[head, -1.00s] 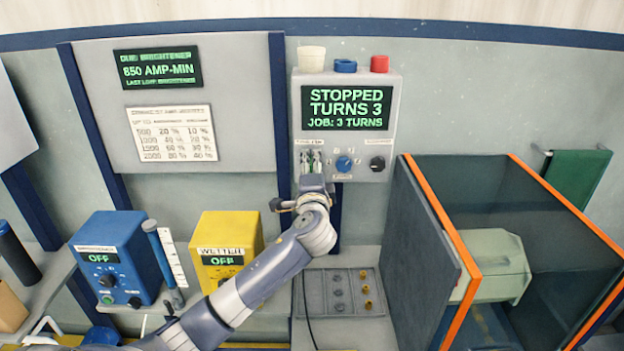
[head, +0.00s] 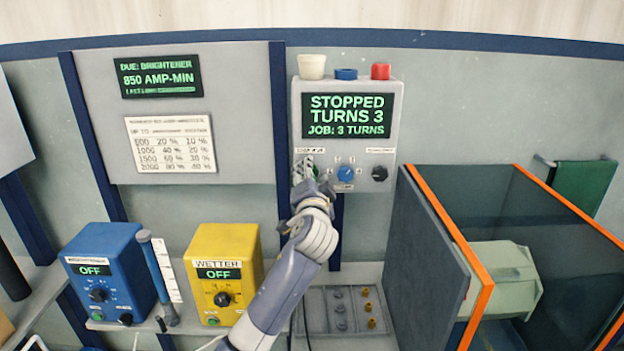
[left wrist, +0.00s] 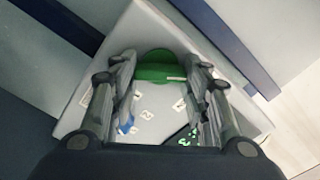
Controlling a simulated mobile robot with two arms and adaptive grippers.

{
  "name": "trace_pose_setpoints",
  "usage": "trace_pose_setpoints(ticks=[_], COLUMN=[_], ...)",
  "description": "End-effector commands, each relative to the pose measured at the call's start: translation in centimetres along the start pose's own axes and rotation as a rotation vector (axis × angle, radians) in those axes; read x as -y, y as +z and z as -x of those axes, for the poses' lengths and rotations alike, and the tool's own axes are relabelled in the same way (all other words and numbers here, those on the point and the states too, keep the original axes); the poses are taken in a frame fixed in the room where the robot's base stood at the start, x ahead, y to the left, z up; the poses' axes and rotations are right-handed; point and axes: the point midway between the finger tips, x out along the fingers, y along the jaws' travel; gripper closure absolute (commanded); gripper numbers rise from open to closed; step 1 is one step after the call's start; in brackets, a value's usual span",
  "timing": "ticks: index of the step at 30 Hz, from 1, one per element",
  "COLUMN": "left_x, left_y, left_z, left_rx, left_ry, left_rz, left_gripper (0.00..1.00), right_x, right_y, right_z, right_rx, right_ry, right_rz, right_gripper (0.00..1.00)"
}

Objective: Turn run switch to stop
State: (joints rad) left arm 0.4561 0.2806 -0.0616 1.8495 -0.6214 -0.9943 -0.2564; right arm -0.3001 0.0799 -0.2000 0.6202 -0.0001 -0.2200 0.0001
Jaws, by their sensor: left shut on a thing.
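The grey control box (head: 395,135) on the wall has a screen (head: 347,116) reading "STOPPED, TURNS 3, JOB: 3 TURNS". My left gripper (head: 308,174) is at the box's lower left and hides the control there in the head view. In the left wrist view, a green knob (left wrist: 160,72) with a white pointer line sits between the fingers of my left gripper (left wrist: 160,80), which is shut on it. The small panel labels are not readable. My right gripper is not in view.
A blue knob (head: 345,174) and a black knob (head: 379,173) sit right of my gripper. Below are a blue box (head: 110,270) and a yellow box (head: 228,270), both reading OFF. An orange-edged enclosure (head: 485,262) stands at the right.

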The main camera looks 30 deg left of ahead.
Motion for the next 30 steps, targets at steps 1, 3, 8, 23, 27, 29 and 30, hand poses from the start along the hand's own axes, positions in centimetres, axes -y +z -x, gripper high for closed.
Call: trace_pose_setpoints(ticks=[1, 3, 8, 23, 27, 29, 30], left_x=[0.0, 0.0, 0.0, 0.0, -0.1, -0.1, -0.1], left_y=[0.0, 0.0, 0.0, 0.0, 0.0, -0.1, 0.0], left_z=[0.0, 0.0, 0.0, 0.0, 0.5, 1.1, 1.6], left_rx=[0.001, 0.001, 0.001, 0.000, 0.000, -0.001, -0.001], left_ry=[0.001, 0.001, 0.001, 0.001, 0.001, 0.002, 0.003], left_rz=[0.006, 0.007, 0.008, 0.005, 0.005, 0.006, 0.006], left_gripper=[0.81, 0.81, 0.81, 0.37, 0.37, 0.37, 0.37], right_x=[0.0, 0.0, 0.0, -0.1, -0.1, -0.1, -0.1], right_y=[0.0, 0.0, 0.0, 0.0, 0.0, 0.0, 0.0], right_z=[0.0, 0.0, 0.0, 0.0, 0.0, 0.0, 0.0], right_rx=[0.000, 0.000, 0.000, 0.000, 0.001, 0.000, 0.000], right_ry=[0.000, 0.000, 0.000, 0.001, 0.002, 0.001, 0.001], right_rz=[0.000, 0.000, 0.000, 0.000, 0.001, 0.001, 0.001], right_gripper=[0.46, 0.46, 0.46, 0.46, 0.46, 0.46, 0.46])
